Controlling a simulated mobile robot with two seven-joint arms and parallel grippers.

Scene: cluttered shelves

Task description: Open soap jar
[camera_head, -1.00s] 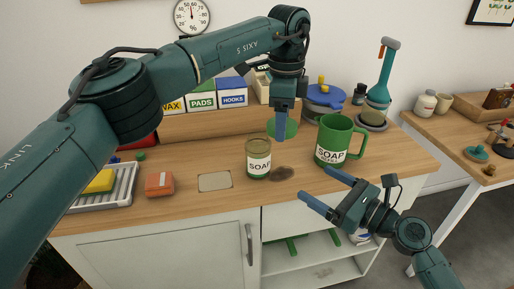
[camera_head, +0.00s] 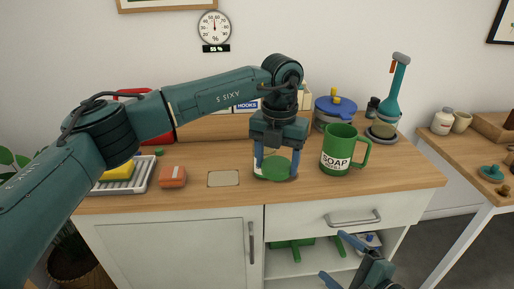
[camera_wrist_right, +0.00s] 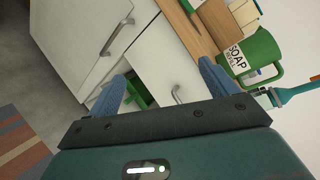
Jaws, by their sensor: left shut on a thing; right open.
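The soap jar (camera_head: 256,168) stands on the counter, mostly hidden behind my left gripper and a round green lid; a bit of its pale label shows. My left gripper (camera_head: 277,164) points down and is shut on the green lid (camera_head: 281,167), its blue fingers on either side. The lid overlaps the jar in the picture; I cannot tell whether they touch. My right gripper (camera_head: 337,262) is open and empty, low in front of the cabinet. Its spread blue fingers also show in the right wrist view (camera_wrist_right: 165,85).
A green SOAP mug (camera_head: 337,150) stands just right of the jar; it also shows in the right wrist view (camera_wrist_right: 262,52). A blue pot (camera_head: 333,110) stands behind. The counter's front strip is clear.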

